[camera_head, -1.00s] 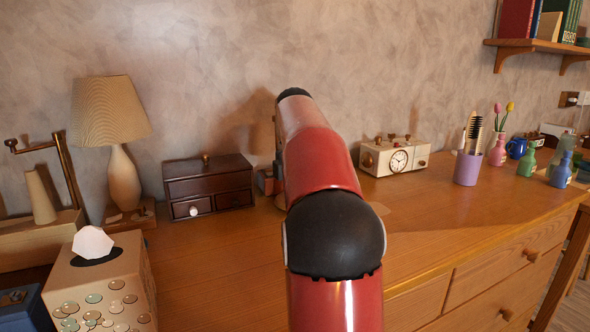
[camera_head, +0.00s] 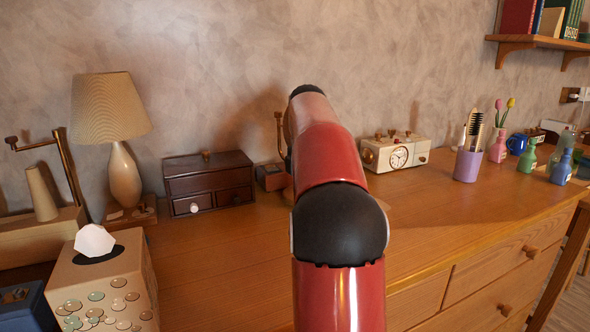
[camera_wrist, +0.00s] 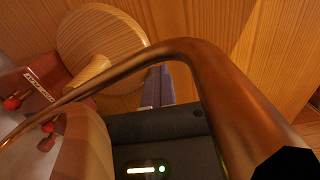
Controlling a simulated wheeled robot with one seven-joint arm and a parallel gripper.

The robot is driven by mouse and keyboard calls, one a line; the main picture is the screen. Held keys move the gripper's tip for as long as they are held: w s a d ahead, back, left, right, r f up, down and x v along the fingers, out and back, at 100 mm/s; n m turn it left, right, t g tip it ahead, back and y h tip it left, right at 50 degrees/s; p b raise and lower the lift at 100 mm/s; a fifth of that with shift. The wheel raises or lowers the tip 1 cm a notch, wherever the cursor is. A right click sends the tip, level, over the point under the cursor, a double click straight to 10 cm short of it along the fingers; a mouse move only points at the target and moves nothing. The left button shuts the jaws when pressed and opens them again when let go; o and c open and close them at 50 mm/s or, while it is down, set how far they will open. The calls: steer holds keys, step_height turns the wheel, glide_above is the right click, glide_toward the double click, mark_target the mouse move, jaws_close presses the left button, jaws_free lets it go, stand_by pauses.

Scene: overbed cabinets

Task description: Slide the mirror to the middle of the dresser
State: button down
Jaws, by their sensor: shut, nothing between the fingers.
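The mirror is mostly hidden behind my arm in the head view; a thin brown upright (camera_head: 279,136) shows at the arm's left edge and may be part of its stand. In the wrist view a curved brown bar (camera_wrist: 185,48) crosses close to the camera, seemingly the mirror's frame or yoke. A round wooden disc (camera_wrist: 98,42) lies beyond it, possibly its base. My gripper (camera_wrist: 156,88) is shut and empty, its dark fingers beside the curved bar. I cannot tell whether they touch. The gripper is hidden in the head view. The dresser top (camera_head: 225,258) is wooden.
Left on the dresser are a lamp (camera_head: 122,175), a drawer box (camera_head: 208,184) and a tissue box (camera_head: 105,280). A small brown block (camera_head: 270,177) sits beside my arm. A clock radio (camera_head: 397,153) and purple cup (camera_head: 467,166) stand right. The front right top is clear.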

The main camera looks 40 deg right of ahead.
steer(key=shift+s+d+r, duration=0.1)
steer(key=shift+s+d, duration=0.05)
steer(key=shift+d, duration=0.55)
steer(key=shift+s+d+r, duration=0.1)
steer(key=shift+s+d, duration=0.1)
steer(key=shift+d, duration=0.55)
steer(key=shift+s+d, duration=0.15)
steer(key=shift+d, duration=0.65)
steer(key=shift+s+d, duration=0.25)
steer(key=shift+d, duration=0.95)
steer(key=shift+s+d, duration=0.25)
steer(key=shift+d, duration=0.9)
steer(key=shift+s+d, duration=0.25)
steer(key=shift+d, duration=1)
steer(key=shift+s+d, duration=0.25)
steer(key=shift+d, duration=1.15)
steer(key=shift+w+a+f+b, duration=0.1)
steer(key=shift+w+a+b, duration=0.1)
steer(key=shift+a, duration=0.6)
steer(key=shift+w+a+f+b, duration=0.1)
steer(key=shift+a+b, duration=0.1)
steer(key=shift+a, duration=0.55)
